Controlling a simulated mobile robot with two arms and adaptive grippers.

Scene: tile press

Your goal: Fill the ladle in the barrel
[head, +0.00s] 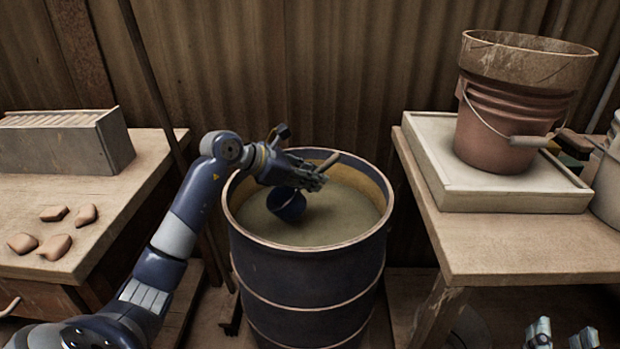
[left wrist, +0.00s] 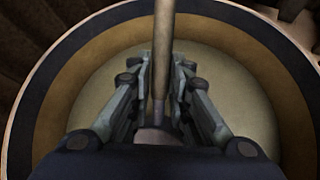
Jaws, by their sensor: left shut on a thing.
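A dark blue barrel (head: 300,285) stands in the middle between two benches, with its top open. Murky greenish-brown liquid (head: 340,215) fills it to below the rim; it also shows in the left wrist view (left wrist: 235,90). My left gripper (head: 318,180) is shut on the ladle's handle (left wrist: 163,50), over the barrel's opening. The ladle's dark blue cup (head: 287,206) hangs below the gripper, tilted, at or just above the liquid. I cannot tell if liquid is in it. My right gripper (head: 562,335) is low at the bottom right, its fingertips apart, away from the barrel.
The left bench (head: 50,195) holds a grey box (head: 60,150) and several clay lumps (head: 55,245). The right bench (head: 500,250) bears a white tray (head: 455,190) with a brown bucket (head: 505,130) on it. A corrugated wall (head: 330,60) stands close behind the barrel.

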